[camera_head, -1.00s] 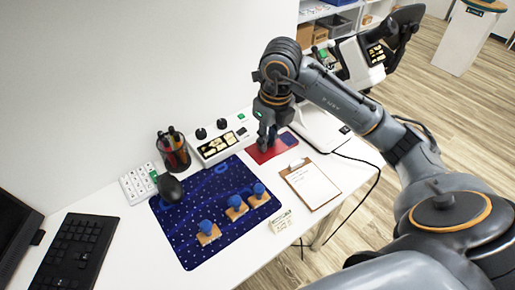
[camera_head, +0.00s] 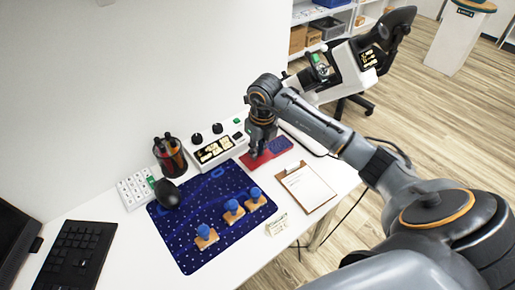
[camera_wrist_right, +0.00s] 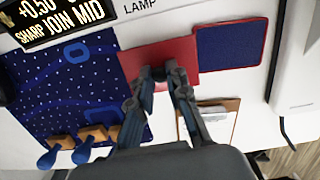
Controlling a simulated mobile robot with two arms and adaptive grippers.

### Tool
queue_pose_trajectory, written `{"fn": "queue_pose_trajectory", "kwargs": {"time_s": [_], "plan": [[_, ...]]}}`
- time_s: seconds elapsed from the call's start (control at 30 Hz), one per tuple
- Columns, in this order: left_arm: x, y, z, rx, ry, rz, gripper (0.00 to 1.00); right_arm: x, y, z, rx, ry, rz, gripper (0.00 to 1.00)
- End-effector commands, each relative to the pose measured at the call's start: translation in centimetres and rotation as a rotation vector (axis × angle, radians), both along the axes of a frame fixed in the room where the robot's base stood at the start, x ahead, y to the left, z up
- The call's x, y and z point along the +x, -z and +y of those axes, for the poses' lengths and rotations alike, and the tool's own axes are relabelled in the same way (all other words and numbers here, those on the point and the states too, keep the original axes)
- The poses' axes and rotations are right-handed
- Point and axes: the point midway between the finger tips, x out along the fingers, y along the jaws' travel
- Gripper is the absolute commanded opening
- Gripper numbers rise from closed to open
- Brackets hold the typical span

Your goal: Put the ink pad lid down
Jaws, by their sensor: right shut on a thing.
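The red ink pad lid (camera_head: 250,162) is flat at or just above the white table, to the left of the ink pad. The ink pad (camera_head: 281,145) has a dark blue face with a red rim. My right gripper (camera_head: 257,154) points down at the lid. In the right wrist view, the gripper (camera_wrist_right: 160,79) has its fingertips closed on the near part of the lid (camera_wrist_right: 159,52), and the ink pad (camera_wrist_right: 228,46) lies just right of it. I cannot tell whether the lid touches the table. My left gripper is not in view.
A white control box (camera_head: 214,150) stands behind and left of the lid. A clipboard (camera_head: 306,187) lies in front of the ink pad. A dark blue mat (camera_head: 190,238) holds several wooden stamps (camera_head: 232,211). A pen cup (camera_head: 170,158) stands at the back.

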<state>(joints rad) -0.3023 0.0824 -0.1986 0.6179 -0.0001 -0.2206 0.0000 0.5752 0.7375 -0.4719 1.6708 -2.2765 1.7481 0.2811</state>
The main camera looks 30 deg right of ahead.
Motion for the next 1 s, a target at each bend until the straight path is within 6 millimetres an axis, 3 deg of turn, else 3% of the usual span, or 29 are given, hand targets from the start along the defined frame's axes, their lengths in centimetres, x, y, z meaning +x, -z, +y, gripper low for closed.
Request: {"fn": "queue_pose_trajectory", "kwargs": {"time_s": [0.37,0.4,0.5,0.8,0.93,1.0], "plan": [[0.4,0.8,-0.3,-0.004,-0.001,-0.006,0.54,0.0,1.0,0.0,-0.002,0.0,0.001,0.0],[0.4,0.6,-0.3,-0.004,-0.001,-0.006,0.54,0.0,0.8,0.0,-0.001,0.0,0.001,0.24],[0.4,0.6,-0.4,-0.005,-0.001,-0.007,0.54,0.0,0.8,0.0,-0.001,0.0,0.001,0.39],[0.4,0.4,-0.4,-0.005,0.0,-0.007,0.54,0.0,0.6,0.0,0.0,0.0,0.0,0.39],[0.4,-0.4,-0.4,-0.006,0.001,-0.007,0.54,0.0,-0.6,0.1,0.002,0.0,-0.002,0.39],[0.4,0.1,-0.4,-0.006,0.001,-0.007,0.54,-0.1,-1.5,-0.1,-0.002,-0.001,-0.005,0.39]]}}
